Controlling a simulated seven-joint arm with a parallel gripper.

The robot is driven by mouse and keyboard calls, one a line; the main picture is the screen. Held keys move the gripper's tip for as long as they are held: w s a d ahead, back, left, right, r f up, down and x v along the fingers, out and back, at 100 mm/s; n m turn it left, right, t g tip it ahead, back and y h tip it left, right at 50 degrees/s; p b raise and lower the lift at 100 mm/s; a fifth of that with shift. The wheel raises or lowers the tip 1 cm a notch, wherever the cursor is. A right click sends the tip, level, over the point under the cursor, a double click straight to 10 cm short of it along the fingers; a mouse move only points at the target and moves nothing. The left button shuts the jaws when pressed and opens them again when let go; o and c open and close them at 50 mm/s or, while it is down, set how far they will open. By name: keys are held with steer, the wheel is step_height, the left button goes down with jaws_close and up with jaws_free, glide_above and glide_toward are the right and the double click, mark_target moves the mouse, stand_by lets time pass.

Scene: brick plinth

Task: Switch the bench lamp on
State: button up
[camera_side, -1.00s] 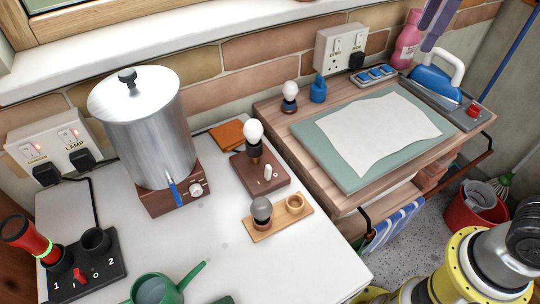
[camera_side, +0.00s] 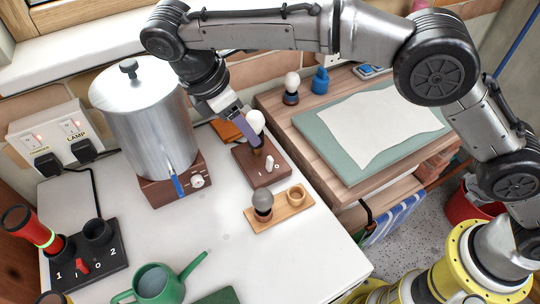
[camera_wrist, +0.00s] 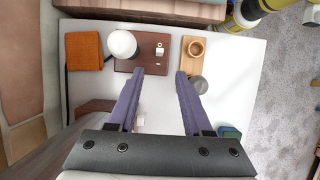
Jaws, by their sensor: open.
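The bench lamp is a white bulb (camera_side: 256,121) in a holder on a brown wooden base (camera_side: 246,168). The bulb looks plain white, with no clear glow. A small white switch lever (camera_side: 269,163) stands on the base beside I and O marks; which way it leans is unclear. My gripper (camera_side: 256,146) is open, its purple fingers pointing down over the lamp, partly hiding the bulb holder in the side view. In the wrist view, the gripper (camera_wrist: 160,73) has empty space between its fingers, with the lever (camera_wrist: 159,50) just beyond the tips and the bulb (camera_wrist: 123,44) left.
A wooden board (camera_side: 280,212) with a grey bulb and an empty ring lies in front of the lamp. A metal urn (camera_side: 150,125) stands to the left. The wall socket labelled LAMP (camera_side: 72,132) shows a red light. A green watering can (camera_side: 155,285) stands at the front.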

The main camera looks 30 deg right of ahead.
mark_target(270, 158)
steer(key=x, duration=1.3)
steer(key=shift+d+f, duration=0.1)
steer(key=shift+f, duration=0.1)
steer(key=shift+c, duration=0.2)
jaws_close()
